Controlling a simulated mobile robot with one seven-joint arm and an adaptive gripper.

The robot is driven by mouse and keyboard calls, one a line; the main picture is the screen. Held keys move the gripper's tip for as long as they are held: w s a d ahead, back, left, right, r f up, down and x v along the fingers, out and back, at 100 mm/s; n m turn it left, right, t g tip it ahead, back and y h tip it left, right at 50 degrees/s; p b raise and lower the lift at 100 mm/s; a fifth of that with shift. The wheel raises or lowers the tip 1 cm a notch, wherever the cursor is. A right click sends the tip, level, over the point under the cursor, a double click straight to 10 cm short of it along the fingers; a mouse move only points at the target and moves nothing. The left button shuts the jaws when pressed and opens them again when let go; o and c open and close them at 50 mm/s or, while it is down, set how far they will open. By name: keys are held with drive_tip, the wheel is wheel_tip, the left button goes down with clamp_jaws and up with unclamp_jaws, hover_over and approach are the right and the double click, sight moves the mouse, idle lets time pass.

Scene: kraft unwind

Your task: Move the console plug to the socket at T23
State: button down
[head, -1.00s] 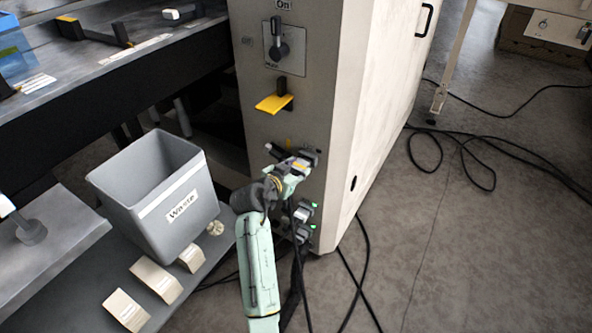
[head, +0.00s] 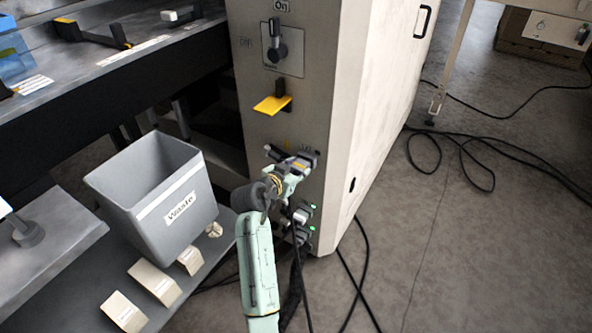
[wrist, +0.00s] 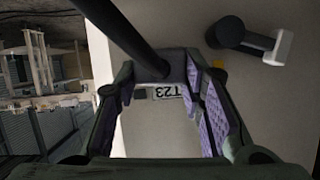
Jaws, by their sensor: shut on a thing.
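My gripper (head: 292,168) is shut at the pale cabinet face, below the yellow bracket. In the wrist view its purple-padded fingers (wrist: 168,92) close around a dark piece, the console plug (wrist: 176,66), with a thick black cable (wrist: 125,30) running to the upper left.
The yellow bracket (head: 272,104) and rotary switch (head: 277,50) are above. A dark knob with a white end (wrist: 250,40) juts nearby. A waste bin (head: 165,190) stands left; cables (head: 470,150) lie right.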

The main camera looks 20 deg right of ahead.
drive_tip(key=shift+w+d, duration=0.1)
drive_tip(key=shift+d, duration=0.05)
drive_tip(key=c, duration=1)
unclamp_jaws()
drive_tip(key=v, duration=1.2)
drive_tip(key=shift+f, duration=0.15)
